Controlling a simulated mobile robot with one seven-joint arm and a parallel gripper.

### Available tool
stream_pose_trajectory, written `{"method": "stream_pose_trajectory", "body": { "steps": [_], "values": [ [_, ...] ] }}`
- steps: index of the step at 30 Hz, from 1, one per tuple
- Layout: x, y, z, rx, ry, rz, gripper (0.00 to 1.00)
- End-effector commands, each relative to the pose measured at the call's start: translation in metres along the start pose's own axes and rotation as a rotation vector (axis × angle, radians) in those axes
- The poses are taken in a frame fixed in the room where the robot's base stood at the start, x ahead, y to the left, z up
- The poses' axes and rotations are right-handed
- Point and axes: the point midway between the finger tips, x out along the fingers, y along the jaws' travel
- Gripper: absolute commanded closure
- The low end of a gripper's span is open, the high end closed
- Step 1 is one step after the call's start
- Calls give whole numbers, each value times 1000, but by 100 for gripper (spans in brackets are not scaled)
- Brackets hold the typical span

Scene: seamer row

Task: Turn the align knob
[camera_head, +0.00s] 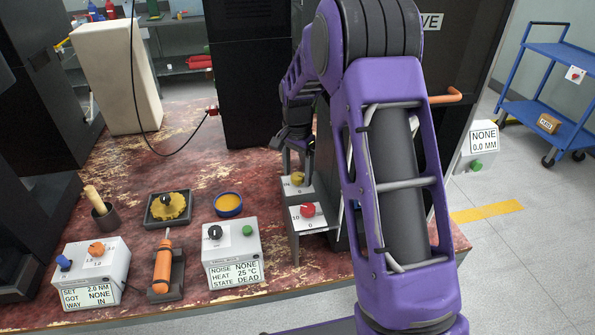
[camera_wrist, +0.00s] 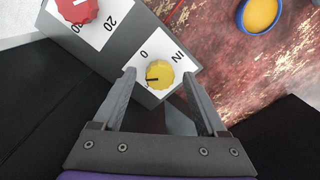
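A grey stepped stand (camera_head: 290,226) carries a yellow knob (camera_head: 297,179) on its rear plate and a red knob (camera_head: 307,210) on its front plate. No label in view says which is the align knob. My gripper (camera_head: 297,170) points down at the yellow knob. In the wrist view my open fingers (camera_wrist: 160,79) lie on either side of the yellow knob (camera_wrist: 159,75), with gaps; I cannot tell whether the tips are level with it or above it. Its dark pointer line faces left there, and its white plate reads "0" and "IN". The red knob (camera_wrist: 77,8) is at upper left.
A box with a "NOISE, HEAT, STATE" display (camera_head: 232,255), an orange tool (camera_head: 162,262) and a box with blue and orange knobs (camera_head: 92,272) stand along the front edge. A blue-rimmed yellow dish (camera_head: 228,204) is left of the stand. Dark cabinets stand behind. Bare tabletop (camera_head: 200,150) lies further back.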

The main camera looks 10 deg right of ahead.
Motion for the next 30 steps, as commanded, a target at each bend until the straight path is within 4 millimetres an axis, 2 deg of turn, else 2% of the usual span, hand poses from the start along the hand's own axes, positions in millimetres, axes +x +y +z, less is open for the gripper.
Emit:
{"method": "stream_pose_trajectory", "body": {
  "steps": [7, 11, 14, 24, 30],
  "values": [
    [-1, 0, 0, 0, 0, 0, 26],
    [-10, 0, 0, 0, 1, -1, 26],
    [-27, -1, -1, 0, 3, -3, 26],
    [-110, -1, 0, 0, 3, -3, 26],
    [-151, 0, 0, 0, 1, -2, 26]
  ]
}}
